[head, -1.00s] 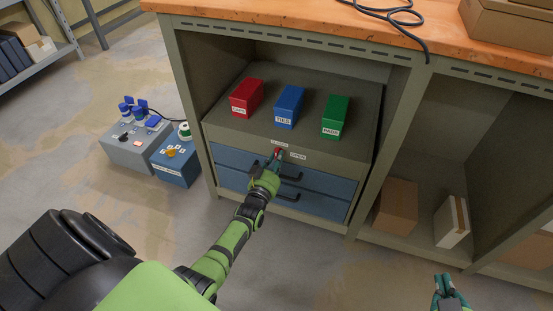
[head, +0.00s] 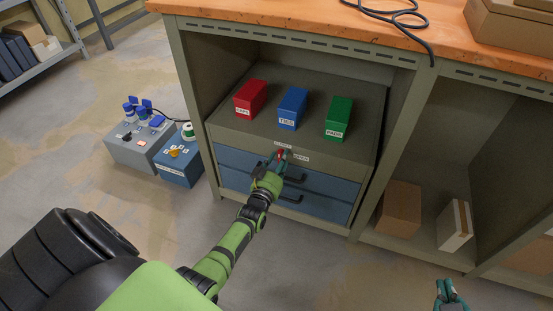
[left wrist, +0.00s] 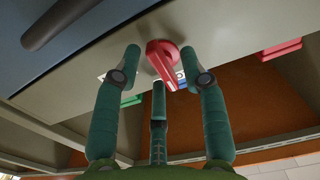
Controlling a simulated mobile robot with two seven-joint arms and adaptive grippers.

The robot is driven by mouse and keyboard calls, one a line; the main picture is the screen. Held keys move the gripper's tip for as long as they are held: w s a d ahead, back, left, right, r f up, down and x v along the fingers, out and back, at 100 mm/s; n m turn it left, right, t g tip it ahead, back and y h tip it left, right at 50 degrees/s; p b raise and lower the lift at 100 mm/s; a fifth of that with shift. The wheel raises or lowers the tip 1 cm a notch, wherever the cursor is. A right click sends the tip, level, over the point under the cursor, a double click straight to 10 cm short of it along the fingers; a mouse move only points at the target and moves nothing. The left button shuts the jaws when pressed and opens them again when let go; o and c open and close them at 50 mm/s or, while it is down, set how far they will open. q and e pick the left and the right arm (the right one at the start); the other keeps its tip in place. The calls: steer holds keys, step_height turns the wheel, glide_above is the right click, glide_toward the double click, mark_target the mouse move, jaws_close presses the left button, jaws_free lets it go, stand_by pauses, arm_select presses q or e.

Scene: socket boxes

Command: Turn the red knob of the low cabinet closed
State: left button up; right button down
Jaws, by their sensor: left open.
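The red knob (head: 281,153) is on the grey front strip of the low cabinet (head: 350,148), above its blue drawers. In the head view the OPEN label (head: 302,158) is just right of the knob, and my left gripper partly covers the knob. My left gripper (head: 277,163) reaches it from the front. In the left wrist view the knob's red handle (left wrist: 163,60) lies tilted between the spread fingers of the gripper (left wrist: 160,68). The fingers are open, and I cannot tell whether one touches the handle. My right gripper (head: 450,293) is low at the right, away from the cabinet; its fingers are unclear.
Red (head: 250,98), blue (head: 291,108) and green (head: 338,119) boxes stand on the cabinet top. Black drawer handles (head: 292,177) jut out below the knob. A grey socket box (head: 135,152) and a blue box (head: 178,170) stand on the floor at left.

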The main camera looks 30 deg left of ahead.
arm_select(q)
steer(key=v, duration=1.1)
steer(key=shift+s, duration=0.4)
